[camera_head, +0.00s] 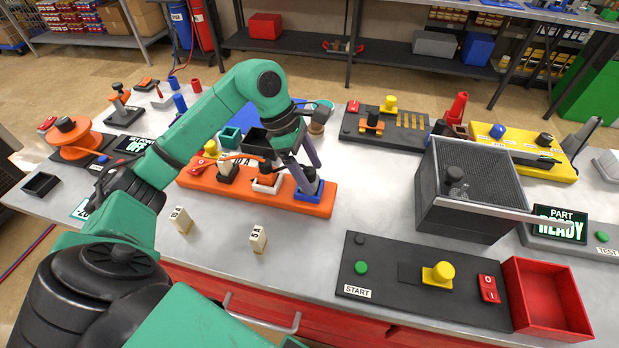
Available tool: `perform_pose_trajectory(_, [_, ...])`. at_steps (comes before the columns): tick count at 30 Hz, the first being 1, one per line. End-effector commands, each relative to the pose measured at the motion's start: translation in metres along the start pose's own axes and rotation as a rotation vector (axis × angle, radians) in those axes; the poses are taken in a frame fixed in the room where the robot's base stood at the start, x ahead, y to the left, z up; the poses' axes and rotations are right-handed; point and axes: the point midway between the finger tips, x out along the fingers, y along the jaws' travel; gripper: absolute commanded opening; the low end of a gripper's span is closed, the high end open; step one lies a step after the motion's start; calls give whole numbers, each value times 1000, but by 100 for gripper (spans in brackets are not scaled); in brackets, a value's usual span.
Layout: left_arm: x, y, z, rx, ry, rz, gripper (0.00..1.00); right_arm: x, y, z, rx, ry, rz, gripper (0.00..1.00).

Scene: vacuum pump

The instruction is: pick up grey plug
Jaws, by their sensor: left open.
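My left gripper (303,168) reaches down over the right end of an orange base (240,190) near the middle of the table. Its jaws are open. A dark grey plug (310,186) stands upright in a blue socket (309,196) at that end, right at the fingertips. The fingers partly cover the plug, and I cannot tell whether they touch it. My right gripper is not in view.
Two small fuse-like blocks (258,238) stand in front of the orange base. A black mesh-topped box (470,185) stands to the right, behind a black START panel (410,285) and a red bin (545,295). Bare table lies between.

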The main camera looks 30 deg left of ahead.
Motion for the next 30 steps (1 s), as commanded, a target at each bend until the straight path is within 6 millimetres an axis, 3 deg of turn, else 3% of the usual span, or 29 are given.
perform_pose_trajectory(1, [0, 0, 0, 0, 0, 0, 82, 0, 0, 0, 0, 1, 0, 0])
perform_pose_trajectory(6, [0, 0, 0, 0, 1, 0, 18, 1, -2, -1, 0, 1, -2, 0])
perform_pose_trajectory(8, [0, 0, 0, 0, 1, 0, 0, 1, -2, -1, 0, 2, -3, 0])
perform_pose_trajectory(20, [-10, 1, 4, 1, -1, 2, 0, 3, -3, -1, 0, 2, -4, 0])
perform_pose_trajectory(26, [-47, 2, 19, 2, -2, 6, 0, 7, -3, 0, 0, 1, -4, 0])
perform_pose_trajectory(30, [-84, 1, 35, 4, -3, 8, 0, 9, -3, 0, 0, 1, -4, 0])
